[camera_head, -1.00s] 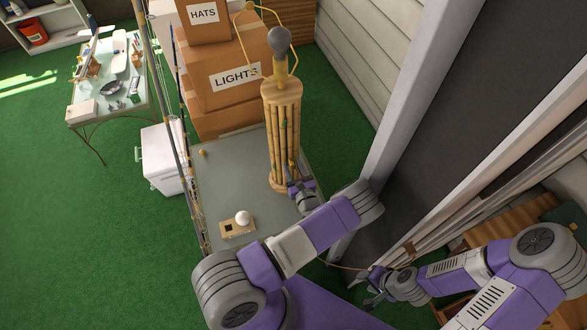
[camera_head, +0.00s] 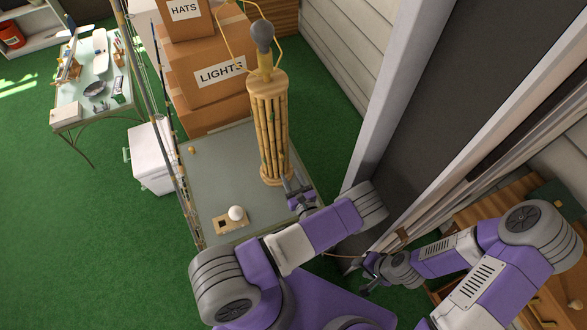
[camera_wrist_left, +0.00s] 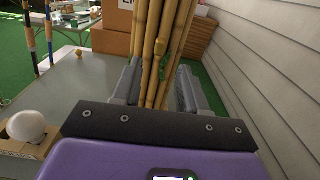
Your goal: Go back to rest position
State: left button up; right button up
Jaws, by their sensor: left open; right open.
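My left gripper (camera_head: 292,187) is at the near right side of the bamboo lamp (camera_head: 268,125), low near its round base. In the left wrist view its two fingers (camera_wrist_left: 157,88) are spread, with bamboo poles (camera_wrist_left: 160,50) showing between and beyond them; I cannot tell whether they touch. The lamp stands upright on a grey-green table (camera_head: 205,172) with a grey bulb (camera_head: 262,35) on top. My right gripper (camera_head: 368,275) is open, low beside the sliding door frame, with nothing seen in it.
Boxes labelled LIGHTS (camera_head: 208,85) and HATS stand behind. A white cooler (camera_head: 150,160) and a glass table (camera_head: 70,100) are left. A wall and door frame (camera_head: 400,110) bound the right.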

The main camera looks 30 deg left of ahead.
pick_arm(q)
jog(key=s+a+f+n+g+h, duration=0.1)
jog(key=s+a+f+n+g, duration=0.15)
jog(key=s+n+g, duration=0.4)
jog(key=s+a+f+n+g+h, duration=0.15)
jog(key=s+f+n+g, duration=0.25)
jog(key=s+g, duration=0.6)
jog(key=s+d+n+g+h, duration=0.2)
jog(key=s+d+n+h, duration=0.45)
jog(key=s+d, duration=0.2)
jog(key=w+d+r+n+t+h, duration=0.1)
jog(key=w+d+n+t+h, duration=0.1)
jog(key=d+n+h, duration=0.45)
jog(key=w+d+r+n+t+h, duration=0.2)
jog(key=w+r+n+t, duration=0.1)
jog(key=w+n+t, duration=0.2)
jog(key=shift+w+d+r, duration=0.15)
jog(key=shift+w+d, duration=0.25)
jog(key=shift+w, duration=0.15)
